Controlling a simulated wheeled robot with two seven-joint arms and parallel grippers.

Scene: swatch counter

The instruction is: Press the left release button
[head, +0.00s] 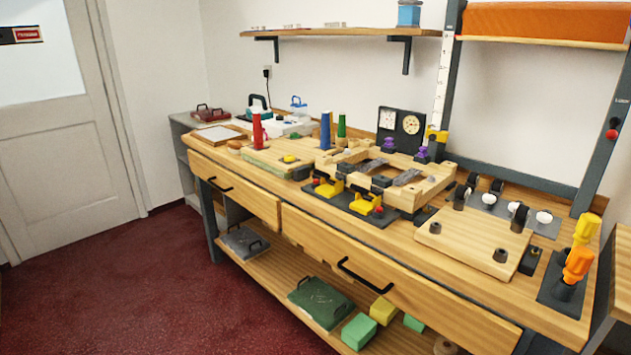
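Two yellow clamp-like devices stand side by side on dark plates near the front edge of the wooden workbench (425,235), before a wooden frame. The left yellow device (329,188) has a small red button (316,181) at its left side. The right yellow device (363,203) has a similar red button (378,211) at its right side. The red parts are small, and I cannot tell whether either is pressed. Neither of my grippers is in view, and nothing of mine touches the devices.
A wooden board (475,238) and orange and yellow handles (578,262) are to the right. Drawers (375,280) and a lower shelf (290,280) lie below. The red floor (130,285) at left is clear.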

